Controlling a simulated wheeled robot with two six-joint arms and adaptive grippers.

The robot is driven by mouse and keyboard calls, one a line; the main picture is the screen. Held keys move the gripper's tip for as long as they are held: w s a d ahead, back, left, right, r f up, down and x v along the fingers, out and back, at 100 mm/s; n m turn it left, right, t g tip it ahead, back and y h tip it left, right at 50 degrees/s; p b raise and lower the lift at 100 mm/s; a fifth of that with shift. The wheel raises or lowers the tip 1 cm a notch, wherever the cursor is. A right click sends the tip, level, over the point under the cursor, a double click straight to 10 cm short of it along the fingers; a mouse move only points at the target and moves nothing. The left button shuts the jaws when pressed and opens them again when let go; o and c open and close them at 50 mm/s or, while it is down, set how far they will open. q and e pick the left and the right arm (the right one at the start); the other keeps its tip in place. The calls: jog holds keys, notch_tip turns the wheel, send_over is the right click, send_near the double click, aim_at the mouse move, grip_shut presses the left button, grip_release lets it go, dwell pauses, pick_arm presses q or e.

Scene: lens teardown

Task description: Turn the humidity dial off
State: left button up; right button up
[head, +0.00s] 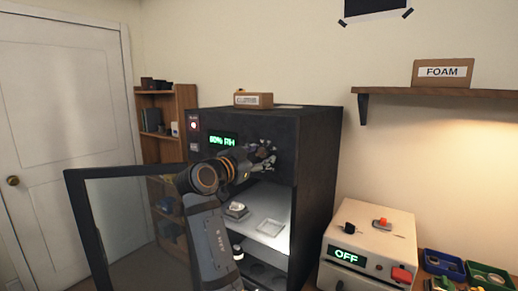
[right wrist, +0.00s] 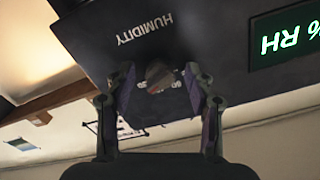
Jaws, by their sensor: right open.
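The dark cabinet (head: 312,150) has a green display (head: 223,140) reading a percentage and "RH"; its first digit is hard to read. The display's "% RH" also shows, upside down, in the right wrist view (right wrist: 287,40). The humidity dial (right wrist: 158,77) is a small grey and reddish knob below the inverted "HUMIDITY" label (right wrist: 145,29). My right gripper (head: 266,160) is at the upper right of the cabinet front and hides the dial in the head view. Its fingers are open, one on each side of the dial; contact is unclear. My left gripper is out of view.
The cabinet's glass door (head: 125,225) stands open to the left, with small items on the lit shelves inside. A beige box (head: 378,235) with an "OFF" display stands to the right, near blue and green trays (head: 443,264). A wall shelf (head: 435,92) hangs above.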

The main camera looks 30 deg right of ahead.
grip_shut()
dwell(0.4)
